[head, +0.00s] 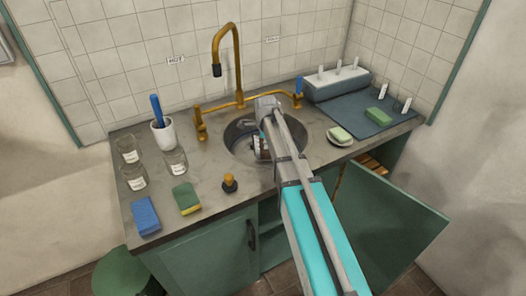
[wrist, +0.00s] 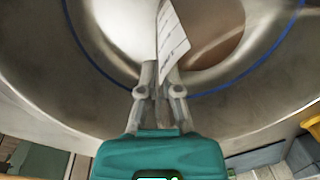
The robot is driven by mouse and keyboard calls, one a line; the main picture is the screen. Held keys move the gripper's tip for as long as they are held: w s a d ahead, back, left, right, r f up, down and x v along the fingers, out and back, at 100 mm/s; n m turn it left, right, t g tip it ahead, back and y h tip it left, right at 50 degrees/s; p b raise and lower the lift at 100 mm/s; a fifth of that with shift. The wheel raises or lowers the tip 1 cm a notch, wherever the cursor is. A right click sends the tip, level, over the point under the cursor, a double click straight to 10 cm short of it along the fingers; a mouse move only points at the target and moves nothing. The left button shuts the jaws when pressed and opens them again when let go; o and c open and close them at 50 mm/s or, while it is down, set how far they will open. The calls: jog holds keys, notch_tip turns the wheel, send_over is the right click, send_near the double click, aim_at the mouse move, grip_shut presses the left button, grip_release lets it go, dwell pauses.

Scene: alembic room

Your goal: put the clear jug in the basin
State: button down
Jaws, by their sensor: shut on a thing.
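The basin (head: 236,134) is a round metal bowl set in the grey worktop. Its curved metal wall fills much of the wrist view (wrist: 40,62). My gripper (head: 262,152) reaches down into the basin, partly hidden by my arm. In the wrist view my gripper (wrist: 158,78) is shut at the edge of the clear jug, whose white printed label (wrist: 174,42) shows just beyond the fingertips. The jug's glass is hard to make out against the metal. I cannot tell whether its base touches the basin floor.
A brass tap (head: 236,60) arches behind the basin. Several labelled glass jars (head: 134,178) and a white cup (head: 164,138) with a blue-handled tool stand left. A soap dish (head: 340,138) sits right of the basin. A green cupboard door (head: 385,225) hangs open below.

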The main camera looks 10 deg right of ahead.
aim_at(266, 155)
jog(key=shift+f+b, duration=1.2)
jog(key=shift+f, duration=0.25)
jog(key=shift+f, duration=0.15)
jog(key=c, duration=0.8)
grip_release()
jog(key=shift+r, duration=0.3)
notch_tip(266, 155, up, 12)
jog(key=s+p, duration=0.1)
jog(key=p, duration=1.1)
jog(key=shift+a, duration=0.15)
jog(key=shift+f, duration=0.15)
jog(key=shift+s, duration=0.1)
